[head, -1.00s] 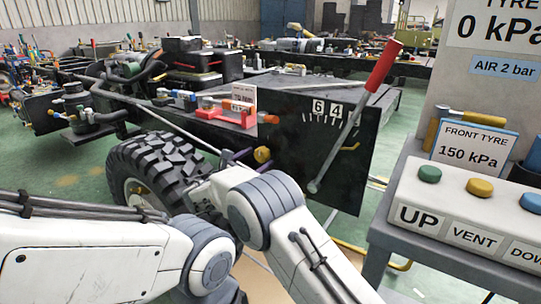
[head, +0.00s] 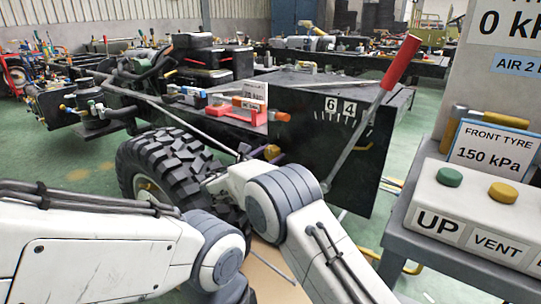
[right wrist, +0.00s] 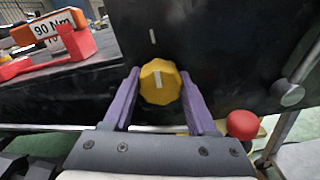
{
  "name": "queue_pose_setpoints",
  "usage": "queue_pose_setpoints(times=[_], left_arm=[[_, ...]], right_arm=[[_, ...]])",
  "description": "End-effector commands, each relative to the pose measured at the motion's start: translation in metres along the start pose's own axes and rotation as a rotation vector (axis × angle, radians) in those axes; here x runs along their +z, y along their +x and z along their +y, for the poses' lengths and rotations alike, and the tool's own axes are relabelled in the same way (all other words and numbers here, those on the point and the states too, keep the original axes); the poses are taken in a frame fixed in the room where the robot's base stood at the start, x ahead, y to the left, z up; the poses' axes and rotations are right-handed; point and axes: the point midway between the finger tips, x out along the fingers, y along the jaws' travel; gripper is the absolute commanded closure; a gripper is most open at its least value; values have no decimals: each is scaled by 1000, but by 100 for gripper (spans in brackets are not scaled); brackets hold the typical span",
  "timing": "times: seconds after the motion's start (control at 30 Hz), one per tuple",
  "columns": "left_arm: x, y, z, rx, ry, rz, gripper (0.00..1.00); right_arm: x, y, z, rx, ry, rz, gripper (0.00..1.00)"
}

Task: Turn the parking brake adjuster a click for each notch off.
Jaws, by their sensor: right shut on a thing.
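The yellow faceted adjuster knob (right wrist: 160,88) sits on the black chassis panel (right wrist: 220,45), with a white line on its face that stands about upright. A short white mark (right wrist: 153,36) is on the panel above it. My right gripper (right wrist: 159,75) has its purple fingers shut on the knob, one on each side. The knob also shows in the head view (head: 272,152). A lever with a red handle (head: 401,62) slants up to the right across the panel, near tick marks and the digits 6 and 4 (head: 340,106). My left gripper is out of view.
A big black tyre (head: 165,165) stands left of the knob. A red torque wrench holder with a 90 Nm sign (right wrist: 54,24) is on the ledge. A grey bench at right carries a button box (head: 470,215) with UP and VENT buttons.

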Motion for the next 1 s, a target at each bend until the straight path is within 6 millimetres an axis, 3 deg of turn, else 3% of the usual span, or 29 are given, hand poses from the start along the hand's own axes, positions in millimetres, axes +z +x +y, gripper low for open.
queue_pose_setpoints(times=[0.37,1.0], left_arm=[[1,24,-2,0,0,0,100],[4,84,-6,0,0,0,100]], right_arm=[[-3,-1,-1,-3,249,-2,98],[-4,-2,-1,-3,817,-2,98]])
